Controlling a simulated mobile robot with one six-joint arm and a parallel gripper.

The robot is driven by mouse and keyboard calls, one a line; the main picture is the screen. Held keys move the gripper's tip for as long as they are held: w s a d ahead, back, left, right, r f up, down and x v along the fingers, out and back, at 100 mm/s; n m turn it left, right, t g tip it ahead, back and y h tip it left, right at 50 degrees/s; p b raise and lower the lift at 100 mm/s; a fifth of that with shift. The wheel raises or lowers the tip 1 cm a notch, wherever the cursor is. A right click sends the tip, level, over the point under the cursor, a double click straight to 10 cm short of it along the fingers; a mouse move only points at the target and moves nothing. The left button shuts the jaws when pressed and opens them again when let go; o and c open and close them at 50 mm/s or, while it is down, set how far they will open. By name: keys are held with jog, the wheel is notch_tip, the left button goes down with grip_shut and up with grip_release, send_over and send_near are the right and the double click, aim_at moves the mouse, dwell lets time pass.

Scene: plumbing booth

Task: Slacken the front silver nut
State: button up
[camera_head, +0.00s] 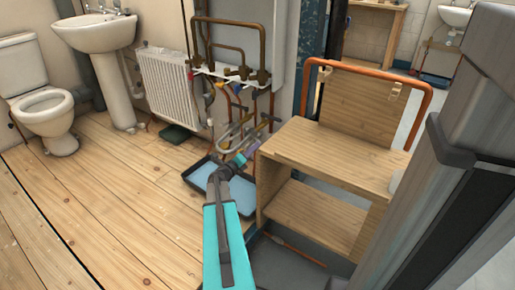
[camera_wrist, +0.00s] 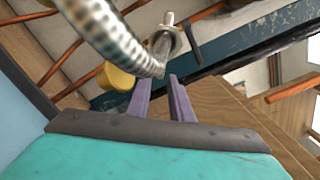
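My gripper (camera_wrist: 157,82) shows two purple fingers, apart, with nothing seen between them. In the head view the gripper (camera_head: 250,150) is at the end of my teal arm, close to the pipework. In the wrist view a silver metal fitting (camera_wrist: 160,50) lies just beyond the fingertips; it may be the front silver nut, but its shape is not clear. A ribbed silver hose (camera_wrist: 103,32) crosses the upper left, nearer the camera, and partly covers the view. In the head view the silver pipes (camera_head: 234,132) are small, and I cannot pick out the nut.
A wooden bench (camera_head: 330,155) stands close to the right of the gripper. A black tray (camera_head: 200,177) lies on the floor below the pipes. Copper pipes (camera_head: 262,45) rise behind, beside a white radiator (camera_head: 172,85). The wooden floor at left is clear.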

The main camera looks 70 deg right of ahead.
jog(key=shift+b+x, duration=0.45)
jog(key=shift+x, duration=1.35)
grip_shut()
